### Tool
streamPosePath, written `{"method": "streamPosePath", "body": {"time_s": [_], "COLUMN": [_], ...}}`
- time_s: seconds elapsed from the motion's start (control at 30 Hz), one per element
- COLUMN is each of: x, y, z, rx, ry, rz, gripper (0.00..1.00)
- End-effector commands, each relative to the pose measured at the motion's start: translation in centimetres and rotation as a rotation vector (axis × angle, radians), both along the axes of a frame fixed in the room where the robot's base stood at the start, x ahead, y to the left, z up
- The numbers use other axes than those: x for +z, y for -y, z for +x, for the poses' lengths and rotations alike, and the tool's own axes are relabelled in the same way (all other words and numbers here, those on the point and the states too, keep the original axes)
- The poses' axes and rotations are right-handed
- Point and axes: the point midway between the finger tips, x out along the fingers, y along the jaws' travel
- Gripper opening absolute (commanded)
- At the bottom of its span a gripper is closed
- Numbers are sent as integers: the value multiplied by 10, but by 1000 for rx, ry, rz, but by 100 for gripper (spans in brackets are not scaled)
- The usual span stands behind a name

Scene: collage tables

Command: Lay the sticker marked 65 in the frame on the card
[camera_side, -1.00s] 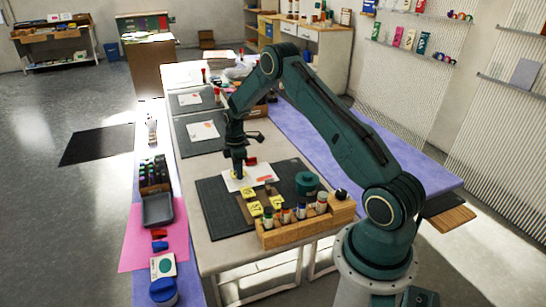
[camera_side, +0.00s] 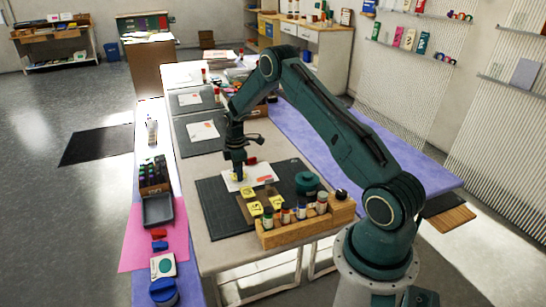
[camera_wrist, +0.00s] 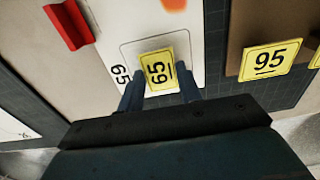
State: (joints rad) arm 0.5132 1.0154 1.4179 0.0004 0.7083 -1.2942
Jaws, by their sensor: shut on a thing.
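The yellow sticker marked 65 (camera_wrist: 157,70) is between the fingertips of my gripper (camera_wrist: 158,76), which is shut on it. The white card (camera_wrist: 192,36) lies below, with a thin rounded frame outline (camera_wrist: 142,41) and a printed 65 beside it. In the wrist view the sticker appears inside the outline, turned sideways; I cannot tell whether it touches the card. In the side view my gripper (camera_side: 239,174) points down over the left part of the card (camera_side: 255,170). The fingers hide part of the frame.
A yellow sticker marked 95 (camera_wrist: 268,60) lies on a brown board to the right of the card. A red object (camera_wrist: 68,24) is beside the card. A teal round container (camera_side: 307,183) and a wooden rack of bottles (camera_side: 309,223) stand close by on the table.

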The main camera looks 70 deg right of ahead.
Motion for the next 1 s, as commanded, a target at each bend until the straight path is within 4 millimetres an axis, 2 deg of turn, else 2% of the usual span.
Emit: {"method": "streamPosePath", "body": {"time_s": [1.0], "x": [-9], "y": [0], "z": [0], "rx": [0], "ry": [0], "rz": [0], "gripper": [24]}}
